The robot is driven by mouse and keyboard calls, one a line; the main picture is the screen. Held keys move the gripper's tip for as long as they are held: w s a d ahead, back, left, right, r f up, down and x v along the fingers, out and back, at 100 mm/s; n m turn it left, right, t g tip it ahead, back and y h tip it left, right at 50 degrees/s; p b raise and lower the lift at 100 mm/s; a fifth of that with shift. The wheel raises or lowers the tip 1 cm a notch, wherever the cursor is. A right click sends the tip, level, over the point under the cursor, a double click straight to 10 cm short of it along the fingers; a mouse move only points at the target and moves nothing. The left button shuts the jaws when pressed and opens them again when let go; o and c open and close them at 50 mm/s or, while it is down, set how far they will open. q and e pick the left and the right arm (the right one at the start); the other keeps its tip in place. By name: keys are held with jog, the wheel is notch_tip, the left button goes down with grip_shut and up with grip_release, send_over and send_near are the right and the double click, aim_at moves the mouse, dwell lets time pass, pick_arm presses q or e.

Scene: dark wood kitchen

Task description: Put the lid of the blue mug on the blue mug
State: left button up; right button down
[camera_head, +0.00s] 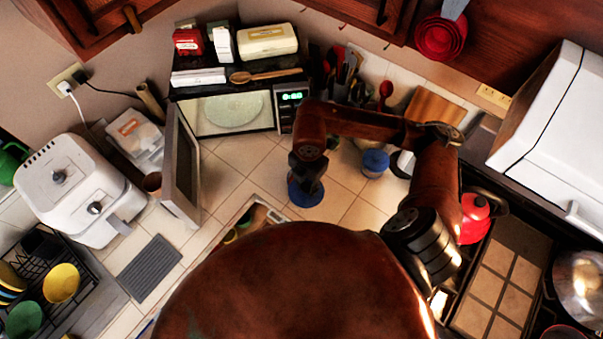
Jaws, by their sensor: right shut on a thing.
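My right gripper (307,180) points down over the tiled counter, in front of the open microwave. It is shut on a round, flat-looking blue thing (293,194), which looks like the lid of the blue mug. The gripper hides much of it, and I cannot tell whether it touches the counter. A blue-topped round container (375,160), which may be the blue mug, stands on the counter to the right of the gripper, apart from it. My left gripper is not in view.
The microwave (235,114) has its door (181,165) swung open at left. A white air fryer (75,187) and dish rack (45,275) stand farther left. A red kettle (474,222) is at right. Tiles around the gripper are mostly clear.

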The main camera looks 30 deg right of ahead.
jog(key=w+d+f+p, duration=0.4)
jog(key=w+f, duration=0.5)
jog(key=f, duration=0.2)
jog(key=shift+w+f+p, duration=0.25)
jog(key=shift+w+p, duration=0.05)
jog(key=shift+w, duration=0.1)
jog(key=shift+a, duration=0.1)
jog(key=shift+f, duration=0.15)
jog(key=c, duration=1.6)
grip_release()
